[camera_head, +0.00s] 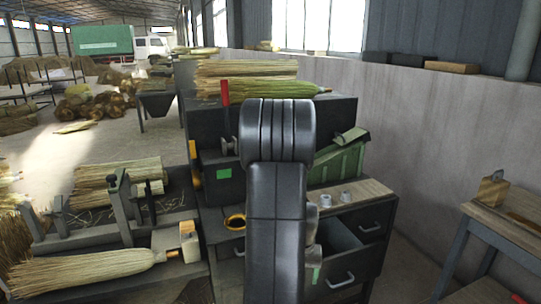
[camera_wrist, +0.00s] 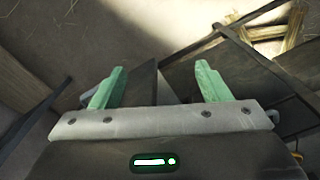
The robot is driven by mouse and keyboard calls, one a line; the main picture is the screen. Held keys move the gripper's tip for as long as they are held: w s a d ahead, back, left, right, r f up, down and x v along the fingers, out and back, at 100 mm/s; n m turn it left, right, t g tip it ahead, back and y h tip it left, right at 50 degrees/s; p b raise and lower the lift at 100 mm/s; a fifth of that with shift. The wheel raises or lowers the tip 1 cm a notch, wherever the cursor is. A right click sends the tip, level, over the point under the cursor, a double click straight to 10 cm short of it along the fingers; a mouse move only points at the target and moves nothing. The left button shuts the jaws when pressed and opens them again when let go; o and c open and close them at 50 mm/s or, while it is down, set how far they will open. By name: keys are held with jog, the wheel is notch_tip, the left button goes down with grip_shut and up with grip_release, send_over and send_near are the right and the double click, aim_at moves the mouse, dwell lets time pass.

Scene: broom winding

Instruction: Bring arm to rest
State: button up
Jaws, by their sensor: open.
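My arm rises in the middle of the head view, in front of the winding machine. My gripper (camera_wrist: 160,88) shows in the wrist view with its two green fingers wide apart and nothing between them. Beyond the fingers are a dark panel and the concrete floor.
A broom (camera_head: 85,268) lies on the bench at the lower left. Straw bundles (camera_head: 245,80) lie on top of the machine. An open drawer (camera_head: 340,235) is right of my arm. A wooden-topped table (camera_head: 510,225) stands at the right, near the wall.

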jog(key=shift+w+a+f+b, duration=0.6)
jog(key=shift+a+f+b, duration=0.1)
jog(key=shift+f+b, duration=0.2)
jog(key=shift+w+a+f+b, duration=0.6)
jog(key=shift+a+f+b, duration=0.1)
jog(key=shift+f+b, duration=0.15)
